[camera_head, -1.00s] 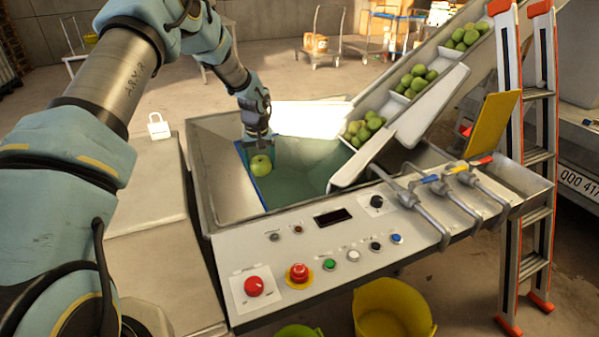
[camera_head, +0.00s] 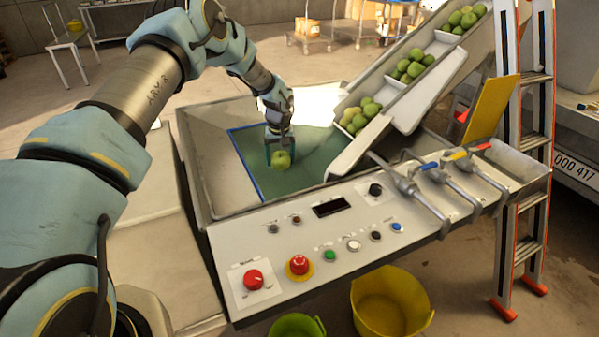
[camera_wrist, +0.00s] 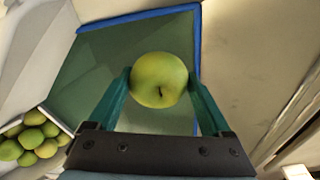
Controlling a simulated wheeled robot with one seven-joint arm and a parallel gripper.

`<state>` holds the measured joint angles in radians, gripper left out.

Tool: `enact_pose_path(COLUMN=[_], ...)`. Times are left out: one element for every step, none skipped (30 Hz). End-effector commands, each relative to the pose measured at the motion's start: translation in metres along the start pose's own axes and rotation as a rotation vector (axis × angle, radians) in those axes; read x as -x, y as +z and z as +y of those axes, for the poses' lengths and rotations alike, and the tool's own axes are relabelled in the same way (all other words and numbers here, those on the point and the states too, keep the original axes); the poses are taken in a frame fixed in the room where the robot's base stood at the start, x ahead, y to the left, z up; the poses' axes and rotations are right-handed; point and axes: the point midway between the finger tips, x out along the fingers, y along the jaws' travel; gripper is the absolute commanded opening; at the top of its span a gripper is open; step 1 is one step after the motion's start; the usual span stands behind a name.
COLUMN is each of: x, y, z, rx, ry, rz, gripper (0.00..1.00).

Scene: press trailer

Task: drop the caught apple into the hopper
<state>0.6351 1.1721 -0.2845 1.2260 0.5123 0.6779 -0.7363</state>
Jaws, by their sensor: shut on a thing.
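My gripper (camera_head: 281,150) is shut on a green apple (camera_head: 282,160), which it holds over the hopper (camera_head: 205,160). In the wrist view the apple (camera_wrist: 159,80) sits between the two teal fingers, with the green hopper floor (camera_wrist: 90,65) and its blue edge line behind it. The hopper is a metal basin with sloping grey walls and a green inner area. The apple's exact height above the green area is hard to tell.
A white conveyor chute with several green apples (camera_head: 367,110) slopes into the hopper's right side. The control panel (camera_head: 330,235) with buttons lies in front. Pipe valves (camera_head: 440,180), a yellow plate (camera_head: 490,108) and a ladder (camera_head: 535,150) stand at the right. Buckets (camera_head: 390,305) are below.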

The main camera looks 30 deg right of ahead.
Motion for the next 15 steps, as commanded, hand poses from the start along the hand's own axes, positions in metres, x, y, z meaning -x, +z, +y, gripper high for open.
enact_pose_path(x=[-0.0028, -0.0034, -0.0038, -0.0038, -0.0037, -0.0035, -0.0034, -0.0034, -0.0034, -0.0034, -0.0034, -0.0034, -0.0034, -0.0035, -0.0035], y=[0.0, 0.0, 0.0, 0.0, 0.0, 0.0, 0.0, 0.0001, 0.0001, 0.0001, 0.0001, 0.0001, 0.0002, 0.0002, 0.0002], z=[0.0001, 0.0001, 0.0001, 0.0001, 0.0, 0.0001, 0.0001, 0.0001, 0.0001, 0.0001, 0.0001, 0.0001, 0.0001, 0.0, 0.0], rx=[0.0, 0.0, 0.0, 0.0, 0.0, 0.0, 0.0, 0.0, 0.0, 0.0, 0.0, 0.0, 0.0, 0.0, 0.0], ry=[0.001, 0.001, 0.001, 0.001, 0.001, 0.001, 0.001, 0.001, 0.001, 0.001, 0.001, 0.001, 0.001, 0.001, 0.001], rz=[0.001, 0.001, 0.001, 0.001, 0.002, 0.001, 0.001, 0.001, 0.001, 0.001, 0.001, 0.001, 0.001, 0.001, 0.001], gripper=[0.19, 0.19, 0.19, 0.19, 0.19, 0.19, 0.19, 0.19, 0.19, 0.85, 0.89, 0.93, 0.97, 1.0, 1.0])
